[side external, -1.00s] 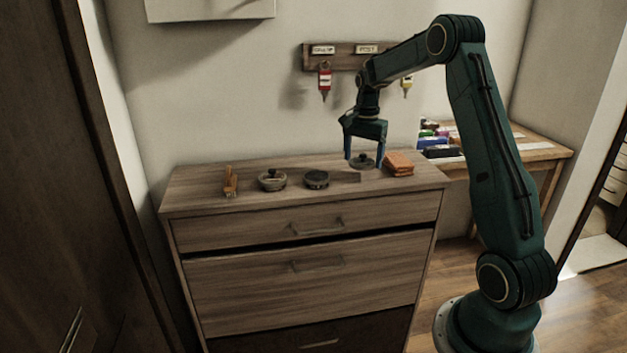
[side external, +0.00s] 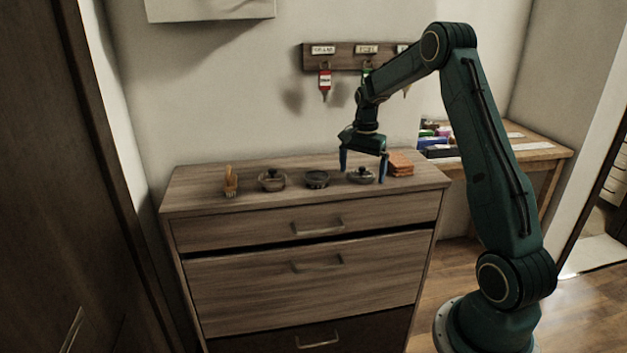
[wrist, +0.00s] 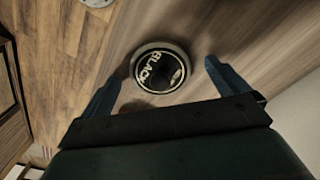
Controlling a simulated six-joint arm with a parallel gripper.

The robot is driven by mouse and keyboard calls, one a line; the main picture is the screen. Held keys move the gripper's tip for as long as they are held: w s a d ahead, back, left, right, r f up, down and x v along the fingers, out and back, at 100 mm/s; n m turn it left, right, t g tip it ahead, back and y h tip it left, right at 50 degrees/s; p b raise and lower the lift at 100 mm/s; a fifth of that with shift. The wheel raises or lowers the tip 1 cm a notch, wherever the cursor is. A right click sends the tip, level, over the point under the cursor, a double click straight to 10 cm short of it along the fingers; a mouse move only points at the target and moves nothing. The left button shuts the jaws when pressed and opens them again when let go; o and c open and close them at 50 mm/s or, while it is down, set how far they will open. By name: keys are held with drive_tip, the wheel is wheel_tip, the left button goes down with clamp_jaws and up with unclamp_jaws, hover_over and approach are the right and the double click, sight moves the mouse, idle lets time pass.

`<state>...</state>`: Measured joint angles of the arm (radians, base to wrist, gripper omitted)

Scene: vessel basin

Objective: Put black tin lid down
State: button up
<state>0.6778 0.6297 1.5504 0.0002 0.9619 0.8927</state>
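The black tin lid (side external: 361,176) is a round disc with a raised knob, resting on the dresser top (side external: 205,190). In the wrist view the lid (wrist: 149,77) shows a dark face marked BLACK, with a pale rim. My gripper (side external: 363,178) is low over it, one finger on each side. In the wrist view my gripper (wrist: 164,72) is open, with gaps between the fingers and the lid. The lid's underside is hidden. A dark round tin (side external: 316,180) without a knob stands just left of it.
Another round tin with a knobbed top (side external: 271,181) and a brush (side external: 231,183) stand farther left. A stack of orange cloths or sponges (side external: 400,164) lies close on the right. The dresser front is clear. Keys (side external: 325,82) hang on the wall behind.

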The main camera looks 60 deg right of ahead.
sight(362, 167)
drive_tip(key=shift+r, duration=0.15)
wheel_tip(362, 167, up, 12)
idle(0.8)
idle(0.5)
drive_tip(key=s+a+r+n+t+h, duration=0.1)
drive_tip(key=s+a+r+n, duration=0.25)
drive_tip(key=a, duration=0.65)
drive_tip(key=s+a+r+n+t, duration=0.1)
drive_tip(key=s+a+r+n, duration=0.3)
drive_tip(key=a, duration=0.6)
drive_tip(key=s+a+f+n+t+y, duration=0.1)
drive_tip(key=s+a+f+n+t, duration=0.2)
drive_tip(key=s+a+n, duration=0.7)
drive_tip(key=s+a, duration=0.2)
drive_tip(key=s, duration=0.2)
drive_tip(key=shift+s+f+t, duration=0.3)
drive_tip(key=shift+f, duration=0.05)
